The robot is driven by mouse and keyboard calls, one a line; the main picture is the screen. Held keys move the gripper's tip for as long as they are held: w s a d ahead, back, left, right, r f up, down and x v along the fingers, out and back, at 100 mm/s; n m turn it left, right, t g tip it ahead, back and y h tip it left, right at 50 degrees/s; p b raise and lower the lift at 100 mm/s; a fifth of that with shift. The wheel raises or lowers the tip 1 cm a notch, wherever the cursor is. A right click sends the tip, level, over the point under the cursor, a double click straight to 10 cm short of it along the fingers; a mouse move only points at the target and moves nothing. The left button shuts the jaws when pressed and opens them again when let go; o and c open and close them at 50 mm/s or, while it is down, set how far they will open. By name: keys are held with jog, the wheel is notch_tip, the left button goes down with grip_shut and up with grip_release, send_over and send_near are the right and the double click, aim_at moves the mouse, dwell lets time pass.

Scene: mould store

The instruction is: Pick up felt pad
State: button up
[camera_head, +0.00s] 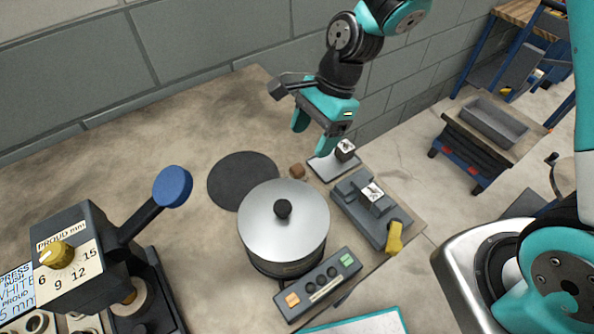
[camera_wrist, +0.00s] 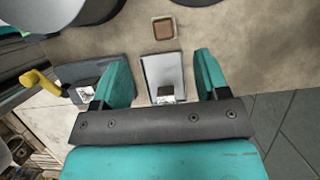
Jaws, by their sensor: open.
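A small brown square block (camera_head: 297,171), which may be the felt pad, lies on the bench between the dark round mat and the metal plate. In the wrist view the brown block (camera_wrist: 163,28) is ahead of the fingers, with a paler rim. A flat dark grey round mat (camera_head: 240,181) lies left of it, partly behind the pot; I cannot tell for certain which is felt. My gripper (camera_head: 312,138) is open and empty above the bench, pointing down. In the wrist view its fingers (camera_wrist: 161,72) frame the metal plate below, apart from the brown block.
The metal plate (camera_head: 322,170) carries a small cube (camera_head: 345,150). A lidded pot (camera_head: 285,226) stands close in front of the brown block. A grey clamp fixture (camera_head: 374,203) with a yellow handle is at right, a button box (camera_head: 318,285) in front. The back-left bench is clear.

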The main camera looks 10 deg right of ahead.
aim_at(297, 168)
jog(key=x, duration=0.3)
jog(key=p+x, duration=0.1)
jog(key=x, duration=0.5)
jog(key=shift+w+f+p, duration=0.2)
jog(key=shift+w+p, duration=0.05)
jog(key=shift+p, duration=0.05)
jog(key=shift+c, duration=0.2)
jog(key=c, duration=1)
